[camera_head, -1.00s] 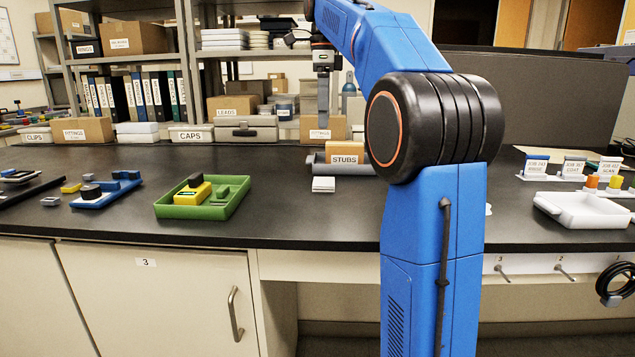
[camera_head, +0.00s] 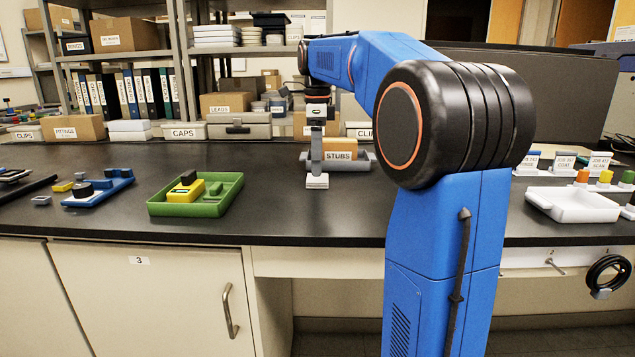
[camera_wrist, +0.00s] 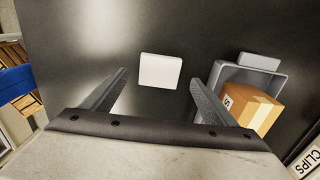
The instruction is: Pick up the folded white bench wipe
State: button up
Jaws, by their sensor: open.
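The folded white bench wipe (camera_head: 317,181) lies flat on the dark bench, below and in front of my gripper in the head view. In the wrist view the wipe (camera_wrist: 160,71) is a small pale square between and beyond the two fingers. My gripper (camera_head: 316,172) points down over the wipe and partly covers it in the head view. In the wrist view my gripper (camera_wrist: 157,95) is open, with a finger on each side and nothing between the fingertips. I cannot tell the exact height of the fingertips above the wipe.
A grey tray (camera_wrist: 221,77) holding the STUBS box (camera_wrist: 250,106) lies close to the right finger in the wrist view. A green tray (camera_head: 225,204) stands left on the bench. A white tray (camera_head: 575,214) is far right. Bench between green tray and wipe is clear.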

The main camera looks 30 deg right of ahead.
jog(key=shift+f, duration=2)
jog(key=c, duration=1.1)
jog(key=shift+r, duration=0.15)
notch_tip(320, 180, up, 10)
jog(key=shift+o, duration=0.5)
